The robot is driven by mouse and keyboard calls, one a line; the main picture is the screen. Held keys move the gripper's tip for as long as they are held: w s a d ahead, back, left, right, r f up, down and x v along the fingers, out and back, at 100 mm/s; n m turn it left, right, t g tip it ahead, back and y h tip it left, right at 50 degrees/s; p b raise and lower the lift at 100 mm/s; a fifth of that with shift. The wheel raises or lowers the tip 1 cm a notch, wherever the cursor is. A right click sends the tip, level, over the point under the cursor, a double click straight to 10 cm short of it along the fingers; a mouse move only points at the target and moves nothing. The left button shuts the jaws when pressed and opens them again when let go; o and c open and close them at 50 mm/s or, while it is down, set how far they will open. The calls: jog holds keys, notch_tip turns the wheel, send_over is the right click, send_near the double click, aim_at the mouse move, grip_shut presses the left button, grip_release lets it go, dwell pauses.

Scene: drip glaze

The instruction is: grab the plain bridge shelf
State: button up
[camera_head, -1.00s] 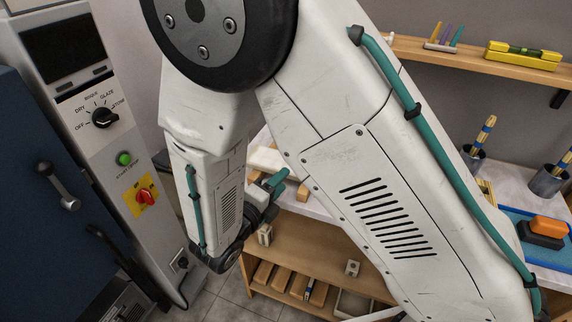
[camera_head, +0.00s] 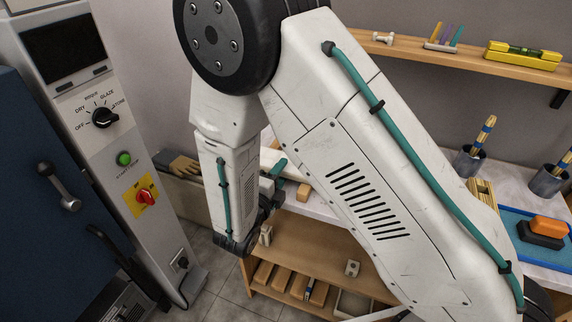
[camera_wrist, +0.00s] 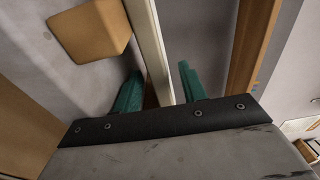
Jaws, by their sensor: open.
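In the wrist view, my gripper (camera_wrist: 158,74) is open, one teal finger on each side of a narrow white strip, likely the shelf's edge (camera_wrist: 150,40). I see gaps beside the strip and cannot tell whether either finger touches it.
A tan block (camera_wrist: 90,28) lies left of the strip in the wrist view. A lower wooden shelf (camera_head: 310,250) holds several brown blocks. Brush cups (camera_head: 470,160) and a blue tray (camera_head: 510,222) stand right.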

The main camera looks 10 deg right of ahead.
grip_shut()
jog(key=shift+r, duration=0.15)
